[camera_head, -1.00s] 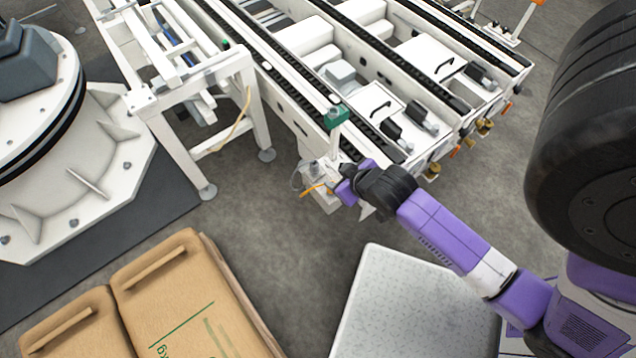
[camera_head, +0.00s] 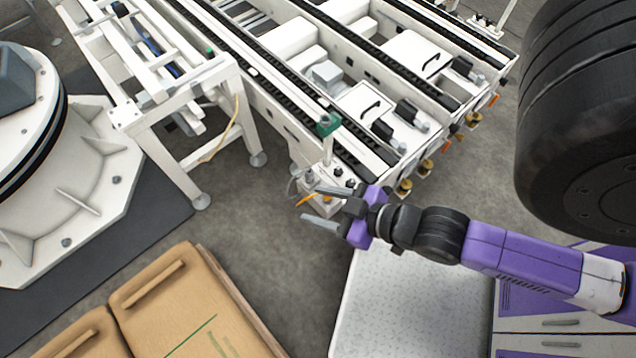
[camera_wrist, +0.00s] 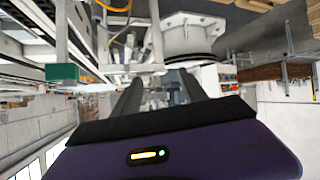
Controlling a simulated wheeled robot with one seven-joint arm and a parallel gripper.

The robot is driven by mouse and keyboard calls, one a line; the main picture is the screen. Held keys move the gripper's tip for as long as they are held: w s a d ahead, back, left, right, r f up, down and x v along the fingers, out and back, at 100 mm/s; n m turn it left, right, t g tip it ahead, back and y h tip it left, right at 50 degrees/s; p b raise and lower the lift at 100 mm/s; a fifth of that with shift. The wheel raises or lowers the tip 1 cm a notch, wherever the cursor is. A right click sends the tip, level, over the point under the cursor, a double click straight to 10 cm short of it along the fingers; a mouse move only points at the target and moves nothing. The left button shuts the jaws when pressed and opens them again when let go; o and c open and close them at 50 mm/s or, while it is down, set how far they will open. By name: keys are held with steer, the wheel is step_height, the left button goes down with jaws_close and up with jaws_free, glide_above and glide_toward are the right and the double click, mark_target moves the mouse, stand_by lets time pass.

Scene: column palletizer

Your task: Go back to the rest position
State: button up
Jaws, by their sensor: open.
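My gripper (camera_head: 322,207) is open and empty, with its two grey fingers spread and pointing left in the head view. It is in front of the end of the white conveyor (camera_head: 290,120), close by the green block (camera_head: 327,124) on the conveyor's corner. I cannot tell whether it touches anything there. My purple and black arm reaches in from the right. In the wrist view both dark fingers (camera_wrist: 155,95) stand apart with nothing between them, and the green block (camera_wrist: 62,73) shows at the left.
A pale speckled surface (camera_head: 410,300) lies below my arm. Brown sacks (camera_head: 170,300) are stacked at lower left. A large white round machine base (camera_head: 75,180) stands on a dark mat at left. Grey floor (camera_head: 270,225) is open between them.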

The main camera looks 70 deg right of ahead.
steer(key=shift+a+r, duration=0.35)
steer(key=shift+r, duration=0.15)
stand_by(0.3)
steer(key=s+a+r+t+y, duration=0.2)
steer(key=a+r, duration=0.4)
steer(key=r, duration=0.4)
steer(key=shift+s+a+r+n+t, duration=0.15)
steer(key=shift+s+a+n+t, duration=0.25)
steer(key=shift+s, duration=0.3)
steer(key=shift+d, duration=0.15)
stand_by(0.8)
